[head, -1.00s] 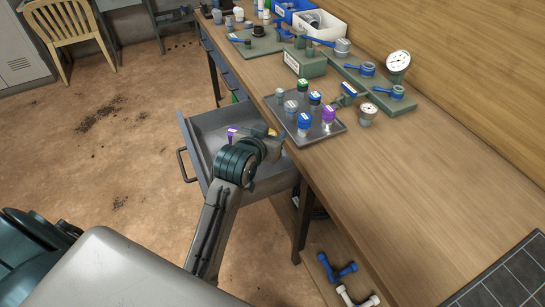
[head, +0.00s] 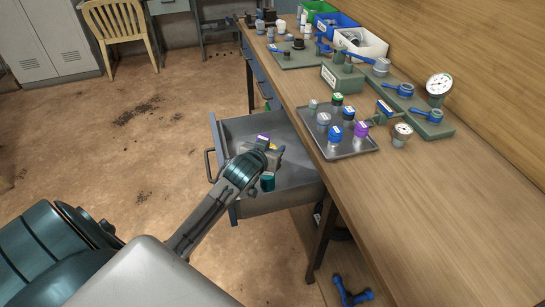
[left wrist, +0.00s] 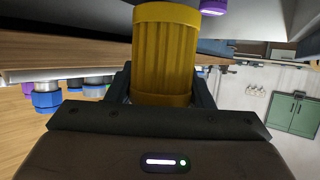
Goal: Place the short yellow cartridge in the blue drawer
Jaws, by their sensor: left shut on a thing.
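The short yellow cartridge (left wrist: 165,55) is ribbed and stands between the two fingers in the left wrist view. My left gripper (head: 272,152) is shut on it, over the open drawer (head: 285,203). That drawer looks grey-blue, with a bar handle (head: 210,166) on its front. In the head view the wrist hides most of the cartridge, and I cannot tell whether it touches the drawer floor. A purple-topped piece (head: 263,138) is at the drawer beside the gripper; a purple piece (left wrist: 213,6) also shows in the left wrist view. My right gripper is not in view.
A tray (head: 350,151) with several coloured-cap cartridges lies on the bench above the drawer. A teal piece (head: 267,182) shows by my wrist. Valves, a gauge (head: 439,84) and bins stand farther along the bench. The near bench top and the floor left of the drawer are clear.

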